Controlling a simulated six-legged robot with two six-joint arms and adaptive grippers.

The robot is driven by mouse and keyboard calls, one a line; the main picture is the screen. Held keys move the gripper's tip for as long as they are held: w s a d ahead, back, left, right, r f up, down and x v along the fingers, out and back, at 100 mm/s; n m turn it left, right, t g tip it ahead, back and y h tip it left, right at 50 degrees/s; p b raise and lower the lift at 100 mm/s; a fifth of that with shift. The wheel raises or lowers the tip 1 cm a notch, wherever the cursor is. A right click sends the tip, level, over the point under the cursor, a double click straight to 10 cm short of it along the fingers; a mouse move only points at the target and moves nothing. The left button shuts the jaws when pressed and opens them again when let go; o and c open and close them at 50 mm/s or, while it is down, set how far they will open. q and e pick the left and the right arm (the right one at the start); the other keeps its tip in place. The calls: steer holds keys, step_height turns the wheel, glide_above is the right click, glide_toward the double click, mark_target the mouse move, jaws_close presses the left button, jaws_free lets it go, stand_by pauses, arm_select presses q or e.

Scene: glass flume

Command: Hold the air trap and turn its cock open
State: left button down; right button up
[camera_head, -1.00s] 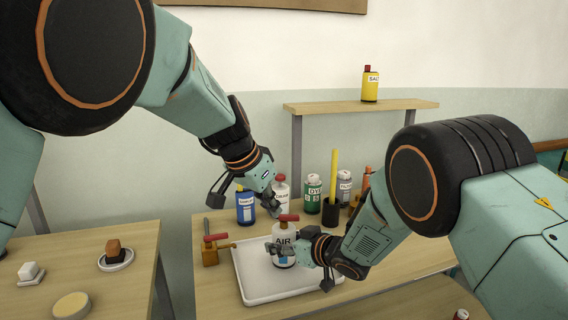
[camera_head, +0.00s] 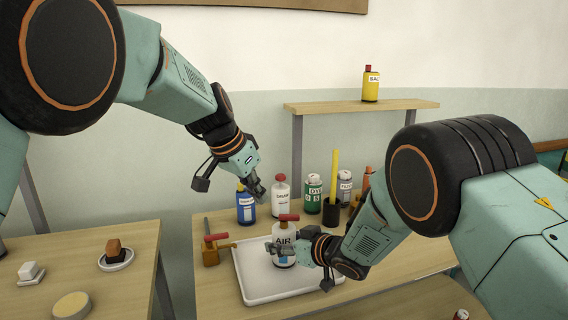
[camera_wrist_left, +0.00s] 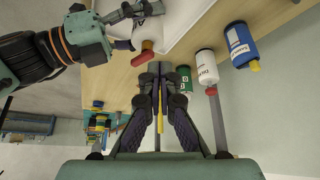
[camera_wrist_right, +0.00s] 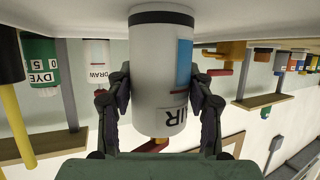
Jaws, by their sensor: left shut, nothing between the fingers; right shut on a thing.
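The air trap (camera_head: 285,230) is a white bottle labelled AIR, standing upright over the white tray (camera_head: 250,290). Its red cock (camera_head: 289,217) lies crosswise on top. My right gripper (camera_head: 284,247) is shut around the bottle's body; the right wrist view shows the air trap (camera_wrist_right: 160,75) between both fingers, with the cock (camera_wrist_right: 151,146) clear of them. My left gripper (camera_head: 259,191) is shut and empty, above and left of the cock, not touching it. In the left wrist view the cock (camera_wrist_left: 142,60) lies just beyond the closed fingertips (camera_wrist_left: 157,72).
Behind the tray stand a blue bottle (camera_head: 246,207), a white bottle (camera_head: 281,195), a green DYE bottle (camera_head: 313,194) and a black holder (camera_head: 330,214) with a yellow stick. A brass valve with a red handle (camera_head: 215,237) stands left of the tray.

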arm_select(q)
steer(key=shift+f, duration=2.85)
steer(key=shift+w+d, duration=0.2)
steer(key=shift+d, duration=0.4)
steer(key=shift+s+d, duration=0.15)
steer(key=shift+s, duration=0.1)
steer(key=shift+s+d, duration=0.2)
steer(key=shift+s, duration=0.1)
steer(key=shift+s+d, duration=0.2)
steer(key=shift+d, duration=0.05)
steer(key=shift+s+d, duration=0.4)
steer(key=shift+d, duration=0.3)
steer(key=shift+s+a, duration=0.1)
steer(key=shift+s, duration=0.05)
step_height(320, 180, up, 6)
steer(key=shift+s+r, duration=0.15)
steer(key=shift+s, duration=0.1)
